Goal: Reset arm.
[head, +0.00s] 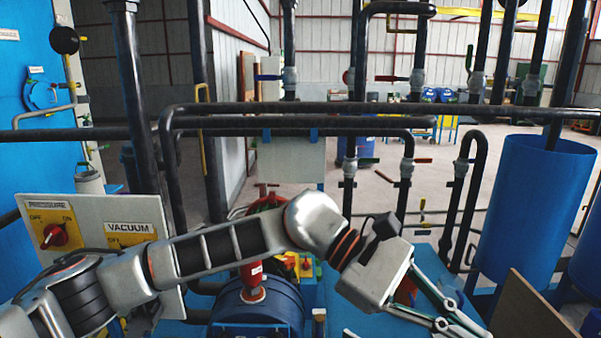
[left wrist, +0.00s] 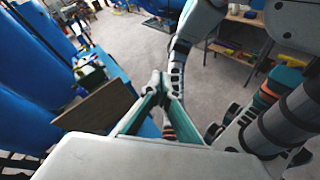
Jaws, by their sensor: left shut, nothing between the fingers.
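My left arm reaches in from the left in the head view, across the panel and blue tank. My left gripper (head: 470,325) is at the lower right of centre, pointing down and right. In the left wrist view its two fingers meet at the tips (left wrist: 160,86), shut with nothing between them. My right gripper does not show in the head view. In the left wrist view grey and black arm links of mine stand right of the fingers, with no right gripper to be made out.
A control panel (head: 95,222) with a red knob stands at left, behind my arm. A blue tank (head: 255,310) lies below the forearm. Black pipes (head: 300,122) cross behind. A blue cylinder (head: 535,205) and brown board (head: 525,310) stand right of the gripper.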

